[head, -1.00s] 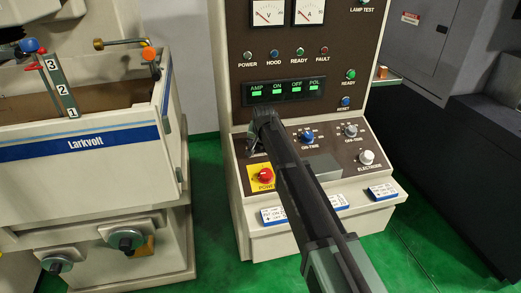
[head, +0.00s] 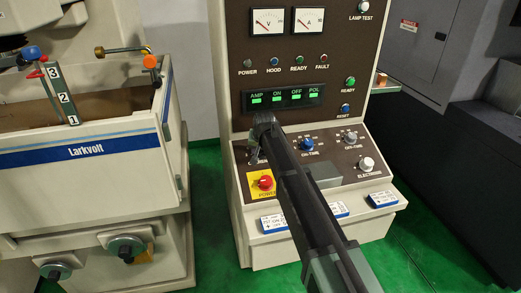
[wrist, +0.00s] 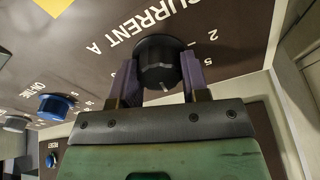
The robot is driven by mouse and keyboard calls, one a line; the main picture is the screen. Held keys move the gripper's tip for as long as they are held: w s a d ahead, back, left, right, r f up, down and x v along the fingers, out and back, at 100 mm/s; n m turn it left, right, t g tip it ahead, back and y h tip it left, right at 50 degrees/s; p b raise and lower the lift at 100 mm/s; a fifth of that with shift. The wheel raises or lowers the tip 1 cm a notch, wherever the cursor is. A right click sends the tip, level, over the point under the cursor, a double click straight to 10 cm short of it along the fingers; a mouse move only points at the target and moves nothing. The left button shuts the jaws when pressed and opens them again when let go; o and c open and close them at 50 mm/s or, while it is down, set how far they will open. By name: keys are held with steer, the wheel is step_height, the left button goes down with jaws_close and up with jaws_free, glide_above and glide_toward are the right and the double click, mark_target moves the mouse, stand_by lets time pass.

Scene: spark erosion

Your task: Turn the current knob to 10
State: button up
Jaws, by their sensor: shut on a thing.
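The black current knob (wrist: 157,62) sits on the dark brown sloped panel in the wrist view, beside the white lettering CURRENT A. My gripper (wrist: 161,75) has one finger on each side of the knob and is shut on it. A small light mark shows on the knob's near face. The scale figures 2 and 5 show to the right of the knob; the other figures of its scale are hidden or not readable, so I cannot tell the setting. In the head view my arm hides the knob.
The red power button (head: 265,182) on its yellow plate is close below my gripper. The blue on-time knob (head: 306,142), grey off-time knob (head: 350,137) and white electrode knob (head: 366,163) are to the right. The green-lit display (head: 284,97) is above. The Larkvolt tank (head: 90,170) stands left.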

steer(key=shift+n, duration=2.7)
steer(key=o, duration=0.9)
steer(key=shift+o, duration=0.2)
steer(key=p+v, duration=0.9)
steer(key=v, duration=0.1)
steer(key=shift+s+d+r+p, duration=0.2)
steer(key=shift+d+r+p, duration=0.1)
steer(key=shift+p, duration=0.1)
